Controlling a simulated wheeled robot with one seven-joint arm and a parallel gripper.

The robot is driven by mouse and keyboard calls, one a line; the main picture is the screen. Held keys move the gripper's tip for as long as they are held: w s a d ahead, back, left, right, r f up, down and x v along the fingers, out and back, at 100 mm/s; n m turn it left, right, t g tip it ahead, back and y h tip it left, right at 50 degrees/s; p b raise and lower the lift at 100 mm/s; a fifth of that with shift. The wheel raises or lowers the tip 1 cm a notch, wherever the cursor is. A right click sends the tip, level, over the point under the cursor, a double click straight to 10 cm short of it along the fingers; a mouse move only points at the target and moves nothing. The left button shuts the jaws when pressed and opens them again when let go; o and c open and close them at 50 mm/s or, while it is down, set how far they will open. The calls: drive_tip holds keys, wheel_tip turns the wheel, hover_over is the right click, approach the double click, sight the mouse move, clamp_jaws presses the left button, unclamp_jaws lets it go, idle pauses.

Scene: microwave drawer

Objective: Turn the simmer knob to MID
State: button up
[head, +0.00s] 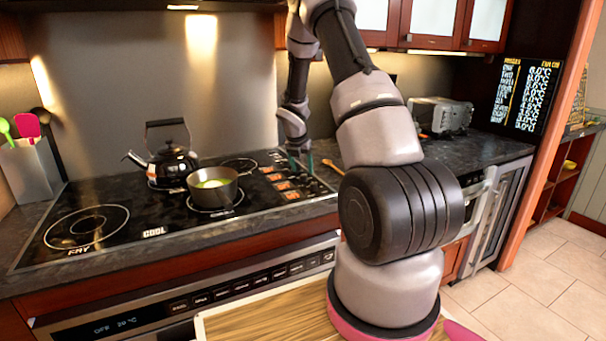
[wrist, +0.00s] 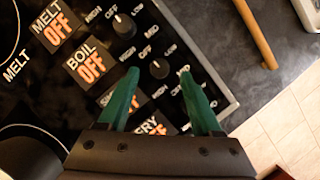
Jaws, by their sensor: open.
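In the wrist view, a small dark round knob (wrist: 160,69) sits on the black control panel, in line with the partly hidden label (wrist: 108,98) starting with S, so it appears to be the simmer knob. HIGH, MID and LOW markings surround it; its exact setting is too small to read. My gripper (wrist: 158,76) is open, its green fingertips on either side of this knob in the picture. I cannot tell whether they touch it. In the head view, my gripper (head: 300,162) is over the right end of the cooktop (head: 140,215).
Another knob (wrist: 125,26) is beside the BOIL OFF label (wrist: 88,65). The FRY label (wrist: 150,128) is partly covered by my gripper. A pot (head: 213,186) and a black kettle (head: 170,160) stand on the cooktop, left of my gripper. A wooden utensil (head: 332,166) lies on the counter at right.

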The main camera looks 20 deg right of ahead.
sight(303, 175)
drive_tip(key=shift+x, duration=1.65)
drive_tip(key=shift+s+a, duration=0.1)
clamp_jaws()
